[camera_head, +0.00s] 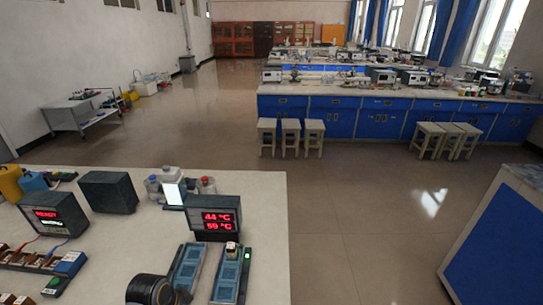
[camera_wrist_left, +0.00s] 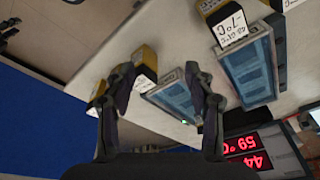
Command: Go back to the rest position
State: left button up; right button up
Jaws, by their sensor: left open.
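My left gripper (camera_wrist_left: 160,75) is open in the left wrist view, with its two dark fingers spread. Between and beyond the fingers lies a blue-windowed device (camera_wrist_left: 175,98) on the pale table. A yellow-and-black block with a white label (camera_wrist_left: 147,83) shows just behind the left finger; I cannot tell whether they touch. A second labelled block (camera_wrist_left: 230,30) sits at the end of another blue-windowed device (camera_wrist_left: 250,68). My right gripper is not in view.
The table (camera_head: 240,183) carries a red-digit display (camera_head: 214,218), two blue-windowed devices (camera_head: 228,276), a dark box (camera_head: 108,191) and bottles (camera_head: 206,186). Open floor (camera_head: 350,220) lies to the right. Stools (camera_head: 290,135) and blue benches (camera_head: 380,118) stand farther back.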

pick_arm(q)
jog(key=s+a+r+n+t+y, duration=0.1)
jog(key=s+a+r+n+y, duration=0.15)
jog(key=s+n, duration=0.55)
jog(key=s+a+f+g, duration=0.1)
jog(key=s+a+f, duration=0.1)
jog(key=f, duration=1.3)
jog(key=s+a+f, duration=0.1)
jog(key=s+f, duration=0.1)
jog(key=f, duration=1.3)
jog(key=s+a+f+g, duration=0.1)
jog(key=s+f, duration=1.2)
jog(key=s, duration=0.4)
jog(key=shift+s+f, duration=0.15)
